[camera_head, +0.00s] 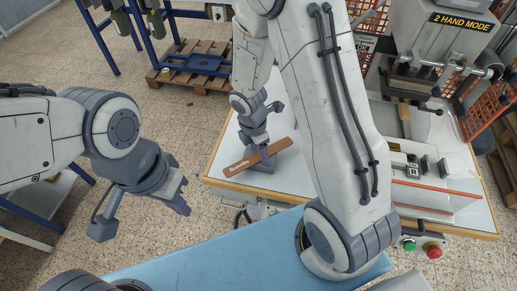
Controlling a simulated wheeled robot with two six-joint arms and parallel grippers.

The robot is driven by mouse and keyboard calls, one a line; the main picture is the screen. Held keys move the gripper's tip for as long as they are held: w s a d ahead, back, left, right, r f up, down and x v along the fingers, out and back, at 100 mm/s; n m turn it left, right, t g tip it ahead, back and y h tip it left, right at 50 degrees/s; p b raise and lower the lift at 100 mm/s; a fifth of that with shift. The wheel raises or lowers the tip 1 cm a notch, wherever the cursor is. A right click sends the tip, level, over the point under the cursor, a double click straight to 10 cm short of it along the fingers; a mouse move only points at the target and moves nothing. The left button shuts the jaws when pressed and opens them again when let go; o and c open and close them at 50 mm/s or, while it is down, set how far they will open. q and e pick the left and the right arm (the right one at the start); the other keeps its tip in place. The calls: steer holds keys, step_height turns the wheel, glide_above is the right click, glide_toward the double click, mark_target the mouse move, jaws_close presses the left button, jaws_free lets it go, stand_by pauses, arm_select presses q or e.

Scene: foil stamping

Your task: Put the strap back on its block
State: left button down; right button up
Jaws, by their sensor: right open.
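A brown strap (240,166) with pale lettering lies slantwise at the left end of the white worktable. A grey block (266,167) shows beneath and behind the strap's middle; I cannot tell how well the strap is seated on it. My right gripper (262,139) is open, pointing down over the strap and block. Its lower part covers a bit of the strap; I cannot tell whether it touches. My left gripper (141,217) is open and empty, off to the left of the worktable, above the floor.
The white worktable (220,183) has a wooden edge. A stamping machine (440,45) stands at its right back, with orange guards. Green (408,244) and red (433,250) buttons are at the front. A pallet (190,66) lies on the floor behind. My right arm hides the table's middle.

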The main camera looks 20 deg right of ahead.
mark_target(254, 159)
steer(key=shift+r, duration=0.6)
step_height(254, 159, up, 11)
steer(key=a, duration=0.2)
steer(key=s+a+r+m+y, duration=0.1)
steer(key=s+a+r+m, duration=0.2)
steer(key=s, duration=0.6)
steer(key=s+a+r+m+y, duration=0.1)
steer(key=s+a+r+m, duration=0.2)
steer(key=s+a+m, duration=0.4)
steer(key=s+m, duration=0.2)
steer(key=shift+m, duration=0.4)
step_height(254, 159, down, 9)
steer(key=b, duration=0.9)
